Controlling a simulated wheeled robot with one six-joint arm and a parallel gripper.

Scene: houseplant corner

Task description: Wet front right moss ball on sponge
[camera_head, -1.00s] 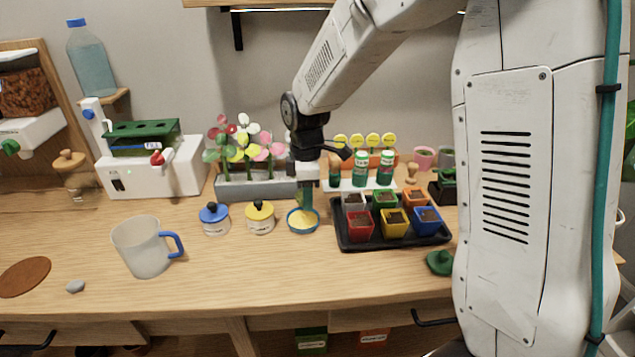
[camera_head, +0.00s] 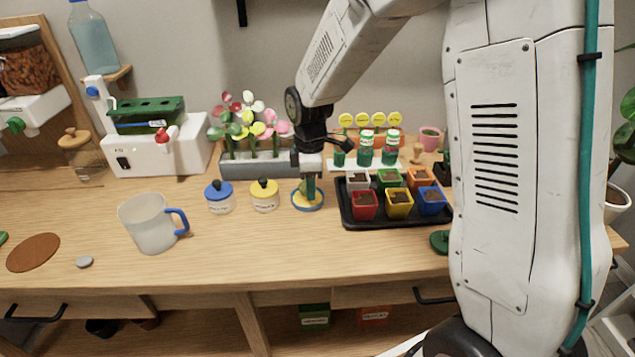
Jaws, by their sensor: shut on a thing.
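My gripper (camera_head: 310,178) is at the middle of the table, pointing down over a small round blue dish (camera_head: 318,206). A yellow sponge (camera_head: 299,198) shows in the dish. My gripper is shut on a small dark green thing (camera_head: 310,187), likely the moss ball, partly hidden by the fingers. It is low over the sponge; I cannot tell whether it touches. I make out no other moss balls clearly.
Two lidded jars, blue (camera_head: 219,198) and yellow (camera_head: 264,196), stand left of the dish. A black tray (camera_head: 388,222) of coloured pots is close on its right. A flower planter (camera_head: 255,170) is behind. A mug (camera_head: 150,222) stands front left. The front middle is clear.

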